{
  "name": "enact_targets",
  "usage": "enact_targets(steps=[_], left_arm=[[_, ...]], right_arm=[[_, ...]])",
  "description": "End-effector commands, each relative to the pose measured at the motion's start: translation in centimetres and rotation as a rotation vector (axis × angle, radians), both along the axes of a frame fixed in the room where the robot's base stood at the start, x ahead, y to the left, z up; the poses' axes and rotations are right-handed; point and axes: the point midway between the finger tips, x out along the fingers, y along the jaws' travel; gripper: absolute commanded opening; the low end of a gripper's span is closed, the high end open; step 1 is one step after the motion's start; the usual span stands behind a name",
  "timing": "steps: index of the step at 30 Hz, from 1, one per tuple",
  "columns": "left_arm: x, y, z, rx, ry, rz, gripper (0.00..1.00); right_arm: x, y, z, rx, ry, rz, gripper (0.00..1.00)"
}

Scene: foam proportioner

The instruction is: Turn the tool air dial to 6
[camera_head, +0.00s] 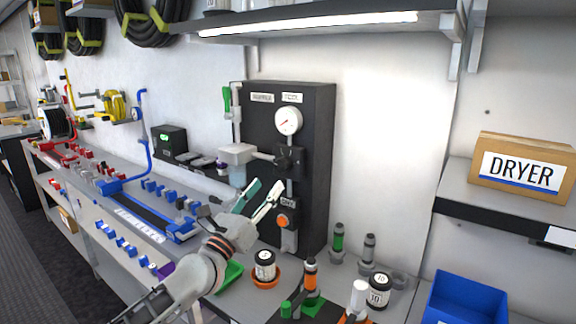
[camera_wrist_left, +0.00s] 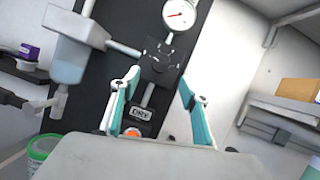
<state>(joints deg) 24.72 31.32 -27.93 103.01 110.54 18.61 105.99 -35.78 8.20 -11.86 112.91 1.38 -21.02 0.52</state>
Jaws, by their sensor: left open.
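A black panel (camera_head: 318,150) stands against the wall. On it is a round white gauge (camera_head: 289,121) with a red needle; its numbers are too small to read. The gauge also shows at the top of the wrist view (camera_wrist_left: 180,14). Below it sits a black regulator knob block (camera_head: 291,160), seen in the wrist view (camera_wrist_left: 160,64) too. My left gripper (camera_head: 268,184) is open and empty, in front of the panel and below the knob block. In the wrist view its fingers (camera_wrist_left: 160,80) stand apart on either side of the block's lower part. My right gripper is not in view.
A grey filter with a clear bowl (camera_head: 237,160) sits left of the knob block. An orange knob (camera_head: 283,221) is lower on the panel. Jars (camera_head: 265,265) and upright tools (camera_head: 338,240) stand on the bench. A blue bin (camera_head: 465,300) is at the right.

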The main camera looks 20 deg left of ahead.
Motion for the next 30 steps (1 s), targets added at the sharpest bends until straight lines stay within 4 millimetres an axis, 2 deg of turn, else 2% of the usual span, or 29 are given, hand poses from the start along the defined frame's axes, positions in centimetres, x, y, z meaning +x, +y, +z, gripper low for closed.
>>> enact_targets(steps=[3,7,13,18,29,30], left_arm=[[0.7,-0.2,0.5,-0.006,0.000,-0.002,0.45],[2.3,-0.6,1.3,-0.005,-0.002,-0.001,0.45],[5.0,-1.4,2.3,-0.003,-0.001,-0.001,0.45],[6.5,-1.8,2.8,-0.002,-0.001,0.000,0.45],[6.9,-2.0,3.0,-0.002,-0.001,-0.001,0.45],[6.9,-2.0,3.0,-0.002,-0.001,-0.001,0.35]], right_arm=[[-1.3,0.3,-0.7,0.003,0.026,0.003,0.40],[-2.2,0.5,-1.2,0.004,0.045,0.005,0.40],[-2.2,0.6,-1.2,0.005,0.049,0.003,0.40],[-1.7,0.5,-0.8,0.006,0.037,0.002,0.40],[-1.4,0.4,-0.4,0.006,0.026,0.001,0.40],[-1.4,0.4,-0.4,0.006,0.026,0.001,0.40]])
